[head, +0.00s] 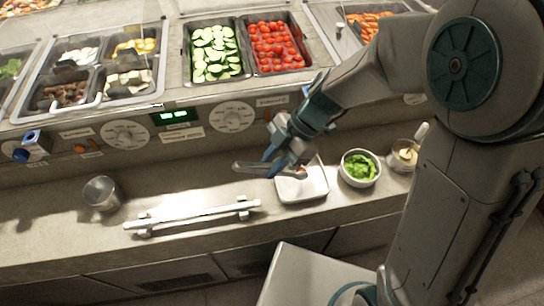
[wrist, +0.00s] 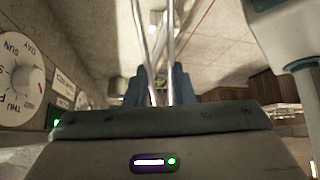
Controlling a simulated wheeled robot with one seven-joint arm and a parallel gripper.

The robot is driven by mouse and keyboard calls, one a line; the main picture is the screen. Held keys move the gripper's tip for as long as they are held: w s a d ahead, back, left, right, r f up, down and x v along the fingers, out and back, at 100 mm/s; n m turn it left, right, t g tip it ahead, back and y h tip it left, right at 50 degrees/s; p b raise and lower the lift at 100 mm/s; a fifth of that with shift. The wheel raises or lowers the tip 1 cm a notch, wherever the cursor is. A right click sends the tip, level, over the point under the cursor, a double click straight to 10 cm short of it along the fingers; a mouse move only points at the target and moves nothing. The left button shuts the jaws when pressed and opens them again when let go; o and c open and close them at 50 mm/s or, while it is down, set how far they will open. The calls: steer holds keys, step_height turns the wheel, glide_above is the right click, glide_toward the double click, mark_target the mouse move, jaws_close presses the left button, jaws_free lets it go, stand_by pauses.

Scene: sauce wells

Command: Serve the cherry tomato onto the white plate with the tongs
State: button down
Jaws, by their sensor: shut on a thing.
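My gripper (head: 274,152) is above the left rear part of the white plate (head: 312,188) on the counter. It is shut on the metal tongs (head: 250,168), which reach out to the left of the plate in the head view. In the wrist view the two tong arms (wrist: 167,40) run up from between my blue fingers (wrist: 158,80), slightly apart; their tips are out of frame. A small reddish spot shows at the plate's back edge, partly hidden by my gripper; I cannot tell whether it is a tomato. Several cherry tomatoes (head: 274,46) fill a pan behind.
A white rail rack (head: 190,216) lies left of the plate, with a metal cup (head: 101,193) farther left. A bowl of greens (head: 360,168) and a small jar (head: 404,155) stand to the right. Cucumber slices (head: 215,53) fill a neighbouring pan. The dial panel rises behind.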

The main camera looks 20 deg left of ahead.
steer(key=shift+f, duration=0.35)
steer(key=c, duration=1.7)
jaws_free()
steer(key=shift+r, duration=0.15)
step_height(320, 180, up, 10)
steer(key=p, duration=0.3)
